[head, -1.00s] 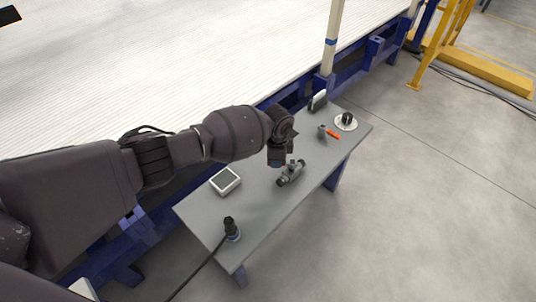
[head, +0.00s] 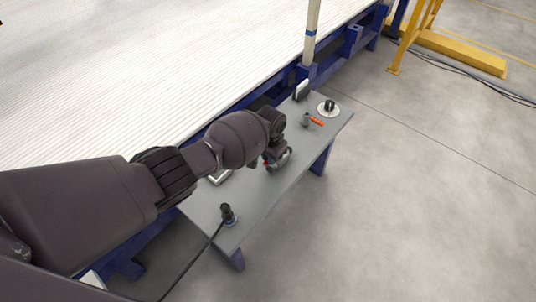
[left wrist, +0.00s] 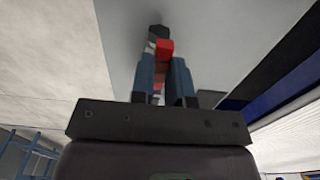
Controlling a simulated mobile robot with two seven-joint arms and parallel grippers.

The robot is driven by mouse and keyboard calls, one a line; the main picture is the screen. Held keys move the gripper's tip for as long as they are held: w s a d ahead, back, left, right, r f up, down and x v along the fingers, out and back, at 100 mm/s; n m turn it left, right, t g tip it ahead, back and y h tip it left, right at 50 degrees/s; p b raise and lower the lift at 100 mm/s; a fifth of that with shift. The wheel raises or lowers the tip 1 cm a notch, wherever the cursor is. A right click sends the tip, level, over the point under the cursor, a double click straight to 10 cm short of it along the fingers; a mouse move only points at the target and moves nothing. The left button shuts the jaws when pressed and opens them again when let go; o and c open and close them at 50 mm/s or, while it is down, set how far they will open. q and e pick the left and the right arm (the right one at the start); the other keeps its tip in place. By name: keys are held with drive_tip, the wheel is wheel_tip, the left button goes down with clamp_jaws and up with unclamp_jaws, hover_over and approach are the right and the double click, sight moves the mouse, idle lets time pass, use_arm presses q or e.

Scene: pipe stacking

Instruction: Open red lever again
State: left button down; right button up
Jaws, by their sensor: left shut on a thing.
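The red lever (left wrist: 165,48) stands between the two fingers of my left gripper (left wrist: 163,68) in the left wrist view. The gripper is shut on it. A dark pipe end (left wrist: 158,31) shows just beyond the lever. In the head view my left gripper (head: 270,160) is low over the table at the dark grey pipe fitting (head: 283,158), with a small bit of red (head: 265,164) beside it. The gripper and wrist hide much of the fitting, so the lever's angle cannot be told. My right gripper is not in view.
The grey table (head: 262,196) carries a black upright tool (head: 228,213) with a cable, a small fitting with an orange handle (head: 315,121), a white disc with a black knob (head: 328,108) and a pale box (head: 220,176) partly behind my arm. The table's front right is clear.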

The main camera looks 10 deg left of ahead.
use_arm(q)
drive_tip(key=shift+s+d+n, duration=0.1)
drive_tip(key=shift+d+n, duration=0.05)
drive_tip(key=shift+n, duration=0.25)
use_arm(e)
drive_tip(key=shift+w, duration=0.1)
use_arm(q)
drive_tip(key=c, duration=1.1)
unclamp_jaws()
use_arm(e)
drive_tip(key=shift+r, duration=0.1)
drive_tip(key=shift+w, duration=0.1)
use_arm(q)
drive_tip(key=shift+r, duration=0.15)
wheel_tip(320, 180, up, 10)
drive_tip(key=p, duration=0.4)
drive_tip(key=shift+r, duration=0.25)
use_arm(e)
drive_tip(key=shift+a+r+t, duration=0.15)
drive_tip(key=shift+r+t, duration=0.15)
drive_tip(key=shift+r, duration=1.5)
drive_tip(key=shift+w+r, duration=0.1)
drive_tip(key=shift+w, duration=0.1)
